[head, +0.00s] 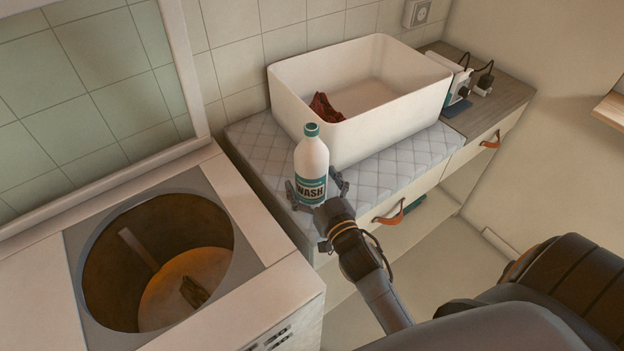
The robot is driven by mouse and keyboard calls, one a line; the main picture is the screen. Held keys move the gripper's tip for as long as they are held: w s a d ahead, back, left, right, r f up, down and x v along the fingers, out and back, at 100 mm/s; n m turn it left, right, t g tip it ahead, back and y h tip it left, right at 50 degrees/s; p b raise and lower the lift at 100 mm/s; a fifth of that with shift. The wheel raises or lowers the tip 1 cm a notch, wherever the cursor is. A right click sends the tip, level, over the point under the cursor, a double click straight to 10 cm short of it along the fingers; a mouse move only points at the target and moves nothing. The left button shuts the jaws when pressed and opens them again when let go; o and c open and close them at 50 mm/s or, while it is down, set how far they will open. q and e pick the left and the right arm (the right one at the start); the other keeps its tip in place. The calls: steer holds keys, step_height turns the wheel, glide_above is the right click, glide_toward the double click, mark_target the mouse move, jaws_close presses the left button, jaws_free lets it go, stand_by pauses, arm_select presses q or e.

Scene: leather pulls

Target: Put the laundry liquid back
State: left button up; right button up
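The laundry liquid is a white bottle with a teal cap and a "WASH" label (312,160). It stands upright on the quilted grey mat (385,168) on the counter, near the mat's left end, in front of the white tub. My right gripper (318,186) is low at the bottle, with one dark finger on each side of it. The fingers look spread, with a small gap at the right side; contact on the left is hard to tell. The bottle's lower front is partly hidden by the gripper. My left gripper is not in view.
A white tub (405,115) with a dark red cloth (324,107) stands behind the bottle. An open top-loading washer (250,300) with something small inside its drum is at left. Drawers with leather pulls (397,214) are below the counter. Plugged-in chargers (460,88) sit at right.

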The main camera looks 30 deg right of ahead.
steer(key=shift+s, duration=0.15)
steer(key=s+b, duration=0.2)
steer(key=s, duration=0.9)
steer(key=shift+s+a, duration=0.35)
steer(key=shift+r, duration=0.1)
stand_by(0.7)
